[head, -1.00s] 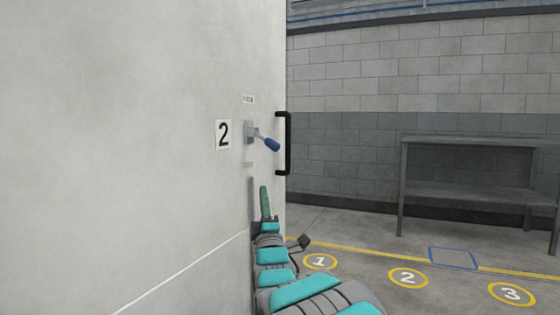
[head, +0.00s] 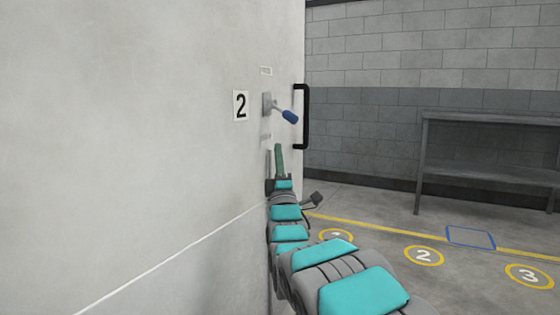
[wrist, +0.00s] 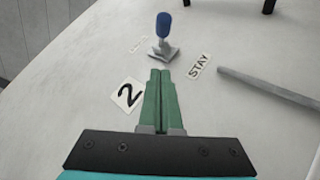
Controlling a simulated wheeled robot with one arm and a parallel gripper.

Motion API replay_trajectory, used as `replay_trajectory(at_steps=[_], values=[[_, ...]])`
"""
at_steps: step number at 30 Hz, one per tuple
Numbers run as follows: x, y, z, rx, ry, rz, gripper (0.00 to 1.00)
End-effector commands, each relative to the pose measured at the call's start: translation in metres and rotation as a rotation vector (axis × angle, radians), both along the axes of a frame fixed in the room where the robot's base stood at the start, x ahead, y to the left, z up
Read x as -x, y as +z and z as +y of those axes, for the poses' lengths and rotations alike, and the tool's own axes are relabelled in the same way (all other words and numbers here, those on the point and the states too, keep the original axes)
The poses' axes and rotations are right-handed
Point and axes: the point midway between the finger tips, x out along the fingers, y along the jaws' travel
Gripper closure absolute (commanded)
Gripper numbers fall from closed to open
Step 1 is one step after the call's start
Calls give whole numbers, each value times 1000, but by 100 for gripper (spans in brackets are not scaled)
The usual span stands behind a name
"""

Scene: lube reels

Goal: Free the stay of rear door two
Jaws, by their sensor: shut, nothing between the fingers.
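The stay of door two is a small lever with a blue grip (head: 290,116) on a grey metal plate (head: 267,104), fixed to the pale door (head: 150,130). The lever sticks out and slants down to the right in the head view. In the wrist view the blue grip (wrist: 163,23) stands beyond my fingertips, with a "STAY" label (wrist: 199,65) to the right and a "2" plate (wrist: 127,94) to the left. My gripper (head: 278,147) has its green fingers shut and empty, below the lever. In the wrist view the fingertips (wrist: 160,72) are just short of the lever's base, apart from it.
A black pull handle (head: 304,117) stands at the door's right edge, close to the lever. A grey bar (wrist: 270,88) shows at the right in the wrist view. A metal bench (head: 490,120) stands by the block wall. Numbered floor circles (head: 424,255) lie on open floor.

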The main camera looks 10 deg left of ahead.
Motion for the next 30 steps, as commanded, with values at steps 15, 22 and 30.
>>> replay_trajectory(at_steps=[15, 22, 30], values=[[-48, 44, 9, 1, -1, 2, 100], [-65, 56, -6, 2, -1, 3, 100], [-70, 62, -10, 1, -1, 1, 100]])
